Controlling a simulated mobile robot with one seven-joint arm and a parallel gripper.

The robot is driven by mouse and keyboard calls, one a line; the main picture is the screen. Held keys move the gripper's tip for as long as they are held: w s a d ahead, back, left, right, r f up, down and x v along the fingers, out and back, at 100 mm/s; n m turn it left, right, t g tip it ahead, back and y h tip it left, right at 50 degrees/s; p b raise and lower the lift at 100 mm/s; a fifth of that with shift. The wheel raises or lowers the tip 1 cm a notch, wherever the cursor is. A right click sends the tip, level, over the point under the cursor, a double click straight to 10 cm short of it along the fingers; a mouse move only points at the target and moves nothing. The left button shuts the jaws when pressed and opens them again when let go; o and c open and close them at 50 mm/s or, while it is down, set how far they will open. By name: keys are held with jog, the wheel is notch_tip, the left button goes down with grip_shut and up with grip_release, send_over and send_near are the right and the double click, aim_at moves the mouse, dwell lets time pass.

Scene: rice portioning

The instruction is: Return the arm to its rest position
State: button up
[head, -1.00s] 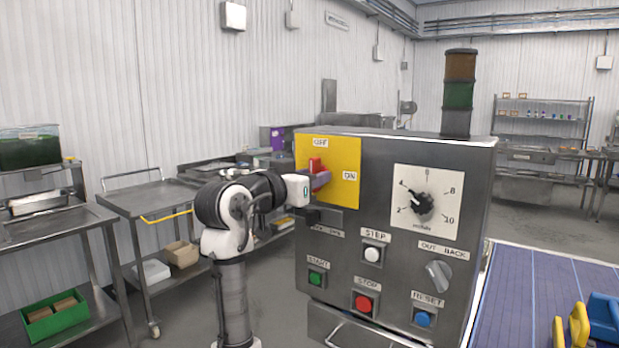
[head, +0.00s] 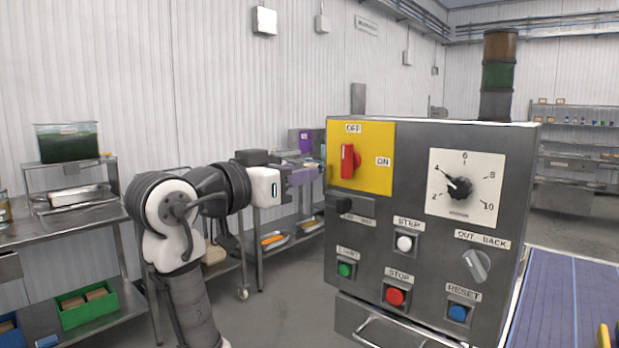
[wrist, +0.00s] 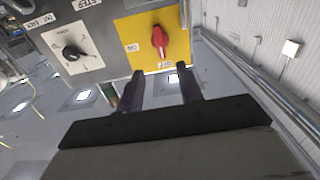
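My arm is bent and reaches right, its white wrist in front of the grey control cabinet's left side. My gripper (head: 318,172) is just left of the yellow switch plate (head: 376,155), apart from the red rotary switch (head: 348,161). The switch handle stands upright, in line with the OFF label above it. In the wrist view my gripper's two dark fingers (wrist: 162,84) are spread with nothing between them. The red switch (wrist: 160,41) and the yellow plate (wrist: 178,48) lie beyond the fingertips.
The control cabinet (head: 400,275), with a dial (head: 459,187) and several buttons, stands close on the right. A blue conveyor (head: 565,300) lies beyond it. Metal tables (head: 85,222) with a green crate (head: 88,306) stand left and behind my arm. Some floor between is bare.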

jog(key=shift+s+a, duration=0.1)
jog(key=shift+s, duration=0.15)
jog(key=shift+a, duration=0.1)
